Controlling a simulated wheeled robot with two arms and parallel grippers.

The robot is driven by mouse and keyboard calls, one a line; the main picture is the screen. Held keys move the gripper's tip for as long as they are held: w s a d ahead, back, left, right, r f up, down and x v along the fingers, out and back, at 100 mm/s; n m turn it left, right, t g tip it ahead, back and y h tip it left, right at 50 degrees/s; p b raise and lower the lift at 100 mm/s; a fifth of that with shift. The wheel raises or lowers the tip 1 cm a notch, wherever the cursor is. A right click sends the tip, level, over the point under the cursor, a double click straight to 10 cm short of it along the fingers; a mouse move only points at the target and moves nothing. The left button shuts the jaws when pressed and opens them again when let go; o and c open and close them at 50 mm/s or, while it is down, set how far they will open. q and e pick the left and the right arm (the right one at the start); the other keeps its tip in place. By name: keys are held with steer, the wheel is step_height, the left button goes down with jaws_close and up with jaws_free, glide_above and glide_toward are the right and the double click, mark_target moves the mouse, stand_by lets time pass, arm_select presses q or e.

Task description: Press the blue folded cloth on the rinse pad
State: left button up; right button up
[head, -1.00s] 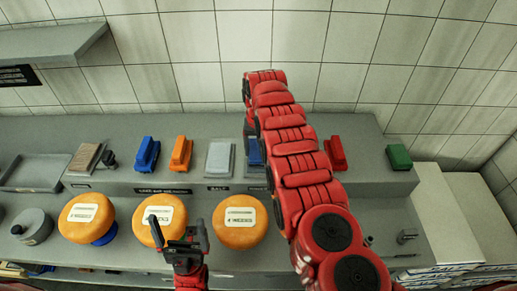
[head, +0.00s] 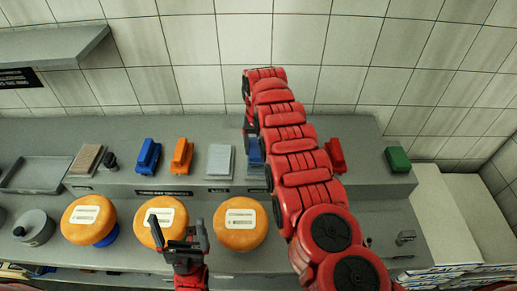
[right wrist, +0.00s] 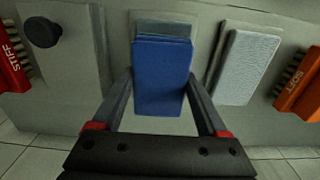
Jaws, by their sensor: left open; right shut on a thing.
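The blue folded cloth (right wrist: 162,78) is between the fingers of my right gripper (right wrist: 160,88), which is shut on it. In the head view the cloth (head: 255,151) shows beside my right arm, on the raised back ledge, partly hidden by the arm. A grey-blue slab (right wrist: 165,27) shows just beyond the cloth, on a pale plate; it may be the rinse pad, but its label is hidden. I cannot tell whether the cloth touches it. My left gripper (head: 179,232) is open and empty, in front of the middle cheese wheel (head: 160,224).
A light grey pad (right wrist: 247,67) lies close beside the cloth. The ledge also holds blue (head: 148,155), orange (head: 182,156), red (head: 336,155) and green (head: 398,159) brushes or blocks. More cheese wheels (head: 240,224) stand on the front counter. A tiled wall is behind.

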mark_target(259, 148)
steer(key=shift+r+p, duration=0.4)
steer(key=shift+r, duration=2.1)
